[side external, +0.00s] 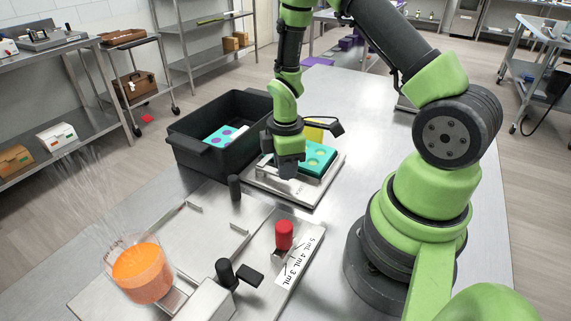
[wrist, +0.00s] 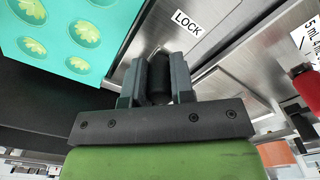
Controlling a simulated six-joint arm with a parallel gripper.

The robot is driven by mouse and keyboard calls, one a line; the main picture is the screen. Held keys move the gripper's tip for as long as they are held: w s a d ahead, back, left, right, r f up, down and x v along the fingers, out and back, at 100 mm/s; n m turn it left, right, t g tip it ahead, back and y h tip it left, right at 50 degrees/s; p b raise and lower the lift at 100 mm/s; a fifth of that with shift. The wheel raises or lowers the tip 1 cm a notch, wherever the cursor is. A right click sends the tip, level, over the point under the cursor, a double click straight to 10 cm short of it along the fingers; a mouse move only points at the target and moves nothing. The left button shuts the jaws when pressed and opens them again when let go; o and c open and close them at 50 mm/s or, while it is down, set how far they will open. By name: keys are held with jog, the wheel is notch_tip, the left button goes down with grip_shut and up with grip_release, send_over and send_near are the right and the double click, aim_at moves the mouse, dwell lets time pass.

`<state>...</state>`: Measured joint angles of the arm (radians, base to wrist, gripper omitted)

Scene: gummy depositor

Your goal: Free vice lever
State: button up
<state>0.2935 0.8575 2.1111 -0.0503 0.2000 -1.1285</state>
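The vice lever's black handle (wrist: 158,82) stands between my gripper's two fingers in the wrist view and fills the gap, with no clear space on either side. My gripper (wrist: 158,85) appears shut on it; it also shows in the side view (side external: 288,168), pointing down at the near edge of the vice plate (side external: 290,190). A LOCK label (wrist: 187,22) is on the plate just beyond the fingers. The teal gummy mould (wrist: 75,40) lies on the vice beside the lever; it also shows in the side view (side external: 318,158). In the side view my gripper hides the lever.
A black bin (side external: 195,148) holding another teal mould stands left of the vice. In front are the depositor's orange-filled hopper (side external: 140,272), a red knob (side external: 284,235) and black handles (side external: 234,188). A volume label (side external: 300,257) lies beside the red knob. Bare table lies right of the vice.

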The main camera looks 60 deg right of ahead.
grip_shut()
jog(key=shift+a, duration=0.1)
jog(key=shift+a+m, duration=0.6)
jog(key=shift+m, duration=0.6)
jog(key=m, duration=0.1)
jog(key=a+m, duration=0.1)
jog(key=shift+w+a+m, duration=0.2)
jog(key=shift+w+m, duration=0.1)
jog(key=shift+m, duration=0.1)
jog(key=m, duration=0.1)
jog(key=w+a+m, duration=0.1)
jog(key=m, duration=0.1)
jog(key=shift+a, duration=0.25)
jog(key=shift+w+a+m, duration=0.3)
jog(key=shift+w+m, duration=0.1)
jog(key=shift+m, duration=0.55)
jog(key=shift+w+a+m, duration=0.25)
jog(key=shift+w+m, duration=0.1)
jog(key=shift+m, duration=0.6)
jog(key=shift+w, duration=0.1)
